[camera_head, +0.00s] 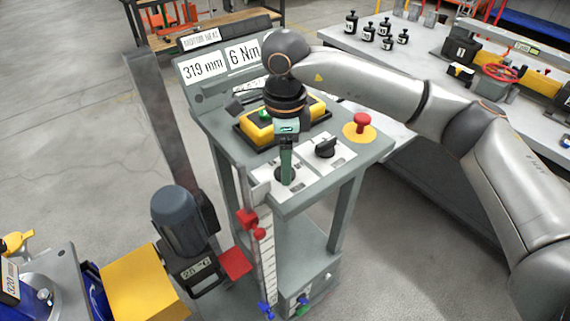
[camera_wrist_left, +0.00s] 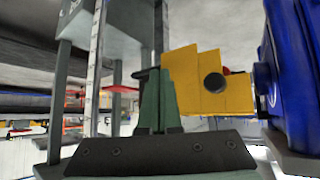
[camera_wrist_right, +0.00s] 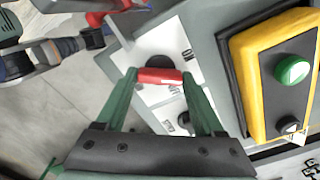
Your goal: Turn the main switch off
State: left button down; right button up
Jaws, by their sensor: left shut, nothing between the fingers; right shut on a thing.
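The main switch has a red handle (camera_wrist_right: 160,76) on a black round base, on a white plate with an ON label (camera_wrist_right: 186,54) in the right wrist view. My right gripper (camera_wrist_right: 161,80) is shut on this red handle, one green finger at each end. In the head view my right gripper (camera_head: 286,172) points down onto the near white plate of the console, and its fingers hide the handle there. My left gripper (camera_wrist_left: 157,90) is shut and empty, seen only in its own wrist view, with a yellow stepped block (camera_wrist_left: 205,85) beyond it.
On the console, a black knob (camera_head: 326,147) sits beside the held switch. A yellow button box (camera_head: 257,133) with a green button and a red mushroom button (camera_head: 362,121) stand close by. A motor (camera_head: 180,222) and a scale (camera_head: 264,255) are below. A bench (camera_head: 450,60) is at the right.

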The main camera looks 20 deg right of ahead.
jog(key=m+b, duration=0.2)
jog(key=m, duration=0.3)
jog(key=shift+m, duration=0.3)
jog(key=m+b, duration=0.1)
jog(key=m, duration=0.2)
jog(key=shift+m, duration=1.2)
jog(key=o, duration=1.4)
notch_tip(320, 180, up, 13)
jog(key=shift+f, duration=0.2)
